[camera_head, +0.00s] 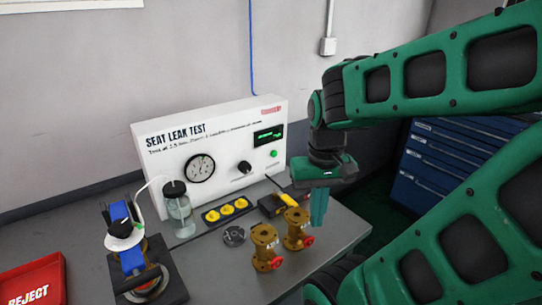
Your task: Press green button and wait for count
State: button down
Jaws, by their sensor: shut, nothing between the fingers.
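The white seat leak test panel (224,150) stands at the back of the grey bench. It carries a round dial gauge (201,168), a black knob (244,167) and a dark display (268,135) with green characters too small to read. The small green button (274,154) is below the display, near the panel's right side. My gripper (318,222) is shut and empty. It points down, to the right of the panel and the button in the picture, apart from the button.
Two brass valves with red parts, a left one (265,248) and a right one (297,230), stand near my gripper. A glass jar (178,210), a tray of yellow pieces (227,211), a blue clamp fixture (132,258) and a red reject bin (33,282) are further left. Blue drawers (440,165) stand behind my arm.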

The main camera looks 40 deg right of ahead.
aim_at(274, 154)
jog(key=w+n+t, duration=0.1)
jog(key=w+n, duration=0.1)
jog(key=w, duration=0.2)
jog(key=w+n+t, duration=0.1)
jog(key=w+n, duration=0.1)
jog(key=w, duration=0.1)
jog(key=shift+w+a+f, duration=0.2)
jog(key=shift+w, duration=0.15)
jog(key=w+d+f+n+t, duration=0.1)
jog(key=w+d+n, duration=0.1)
jog(key=w+d, duration=0.1)
jog(key=w+d+f+n+t+y, duration=0.1)
jog(key=w+d+f+n, duration=0.1)
jog(key=w+d, duration=0.1)
jog(key=w+d+f+n+t+y, duration=0.1)
jog(key=w+d+n, duration=0.1)
jog(key=w, duration=0.3)
jog(key=shift+w+d+f+n+t, duration=0.15)
jog(key=shift+d+f+n+t, duration=0.15)
jog(key=shift+d+n+t, duration=0.15)
jog(key=d+t, duration=0.1)
jog(key=d, duration=0.1)
jog(key=w+d+n+t, duration=0.1)
jog(key=d, duration=0.2)
jog(key=w+d+n+t, duration=0.1)
jog(key=d, duration=0.2)
jog(key=shift+w+d+f, duration=0.1)
jog(key=shift+w, duration=0.1)
jog(key=shift+w, duration=0.1)
